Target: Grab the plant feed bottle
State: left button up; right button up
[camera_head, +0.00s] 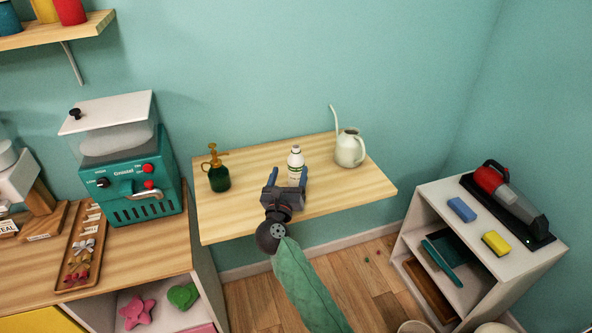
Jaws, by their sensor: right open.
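The plant feed bottle (295,161) is a small white bottle with a green-marked label. It stands upright on the light wooden shelf table (237,217) near its middle. My right gripper (289,177) is at the bottle's near side, with its blue-tipped fingers apart and pointing toward it. One fingertip shows left of the bottle and one to its right. The gripper hides the bottle's lower part, so I cannot tell whether the fingers touch it. My left gripper is not in view.
A dark green spray bottle (217,171) stands left on the table, and a pale watering can (349,149) stands right. A teal machine (130,177) is on the counter at left. A white shelf unit (431,205) with a handheld vacuum (507,195) stands at right.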

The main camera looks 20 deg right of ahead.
aim_at(294, 171)
jog(key=m+g, duration=0.1)
jog(key=w+f+m+g, duration=0.1)
jog(key=d+f+m+g, duration=0.1)
jog(key=shift+w+f+m+h, duration=0.2)
jog(key=shift+w+m+h, duration=0.05)
jog(key=shift+m+h, duration=0.15)
jog(key=shift+w+f, duration=0.1)
jog(key=shift+w, duration=0.05)
jog(key=shift+w+d, duration=0.2)
jog(key=shift+w+d+p, duration=0.4)
jog(key=shift+w+p, duration=0.05)
jog(key=shift+w, duration=0.1)
jog(key=shift+w+d, duration=0.2)
jog(key=shift+w, duration=0.15)
jog(key=p+x, duration=0.3)
jog(key=x, duration=0.1)
jog(key=shift+w+a, duration=0.1)
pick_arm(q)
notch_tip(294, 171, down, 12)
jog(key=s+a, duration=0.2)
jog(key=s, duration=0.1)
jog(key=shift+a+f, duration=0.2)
pick_arm(e)
jog(key=shift+w+d+f, duration=0.15)
jog(key=shift+w+d, duration=0.1)
jog(key=shift+w, duration=0.05)
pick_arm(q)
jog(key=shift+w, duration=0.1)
